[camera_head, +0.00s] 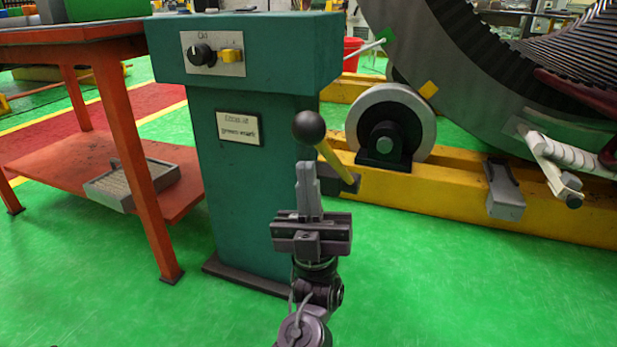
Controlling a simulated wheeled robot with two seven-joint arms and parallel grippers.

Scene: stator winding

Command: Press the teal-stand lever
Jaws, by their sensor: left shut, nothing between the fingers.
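The teal stand (250,180) stands left of centre, with a panel (213,54) carrying a black knob and a yellow switch, and a label plate below. The lever (337,163) is a yellow rod with a black ball knob (309,127), tilted up and to the left from a dark mount beside the stand. My left gripper (307,166) is upright in front of the stand, its fingers shut and empty. In the picture its fingertips lie just below the ball and left of the rod; whether they touch the lever cannot be told. My right gripper is not in view.
An orange table (120,110) with a lower shelf holding a grey tray (133,187) stands at the left. A yellow rail (450,194) with a grey roller (411,117) and the large stator ring (450,70) fill the right. Green floor in front is clear.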

